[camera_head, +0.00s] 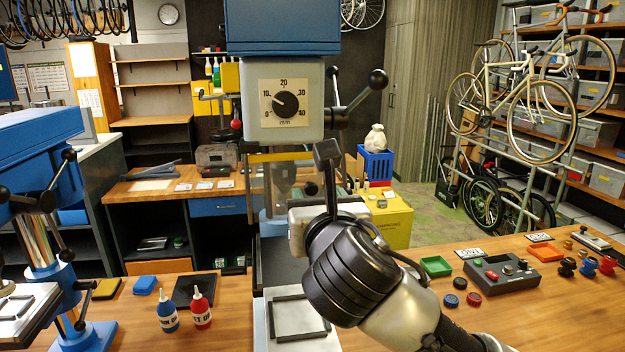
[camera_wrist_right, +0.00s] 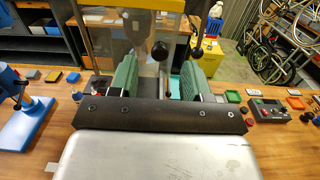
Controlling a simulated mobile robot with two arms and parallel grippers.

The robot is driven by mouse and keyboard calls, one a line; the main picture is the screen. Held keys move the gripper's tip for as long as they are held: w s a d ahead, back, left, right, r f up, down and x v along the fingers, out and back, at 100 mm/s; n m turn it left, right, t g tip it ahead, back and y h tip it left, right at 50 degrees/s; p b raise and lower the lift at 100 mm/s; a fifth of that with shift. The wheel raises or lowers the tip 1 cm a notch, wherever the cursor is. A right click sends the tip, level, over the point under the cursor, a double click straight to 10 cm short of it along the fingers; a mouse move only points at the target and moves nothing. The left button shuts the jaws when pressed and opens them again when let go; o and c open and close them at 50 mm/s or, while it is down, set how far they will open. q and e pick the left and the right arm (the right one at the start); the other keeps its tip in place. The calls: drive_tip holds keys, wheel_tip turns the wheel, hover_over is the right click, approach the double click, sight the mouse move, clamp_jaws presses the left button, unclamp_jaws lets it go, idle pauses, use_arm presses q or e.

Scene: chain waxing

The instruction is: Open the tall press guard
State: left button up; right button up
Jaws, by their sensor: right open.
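The tall press (camera_head: 284,100) stands in the middle of the head view, with a blue top and a grey body carrying a round dial. Its guard (camera_head: 262,185) is a clear panel with a yellow top bar (camera_head: 275,157), in front of the press column. In the right wrist view the yellow bar (camera_wrist_right: 130,4) crosses the top edge. My right gripper (camera_wrist_right: 163,68) shows there with two green fingers spread apart and nothing held, close in front of the guard. In the head view my right wrist hides the fingers and part of the guard. My left gripper is not in view.
A second blue press (camera_head: 45,150) stands at the left. Blue and red bottles (camera_head: 202,311) stand left of the tall press's base. A control box (camera_head: 500,272), a green tray (camera_head: 435,266) and small knobs lie on the right of the bench. Black-knobbed levers (camera_head: 376,80) stick out from the press's right side.

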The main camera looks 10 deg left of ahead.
sight(312, 190)
drive_tip(key=shift+p+x, duration=0.55)
drive_tip(key=shift+x, duration=1.6)
drive_tip(key=shift+c, duration=0.5)
clamp_jaws()
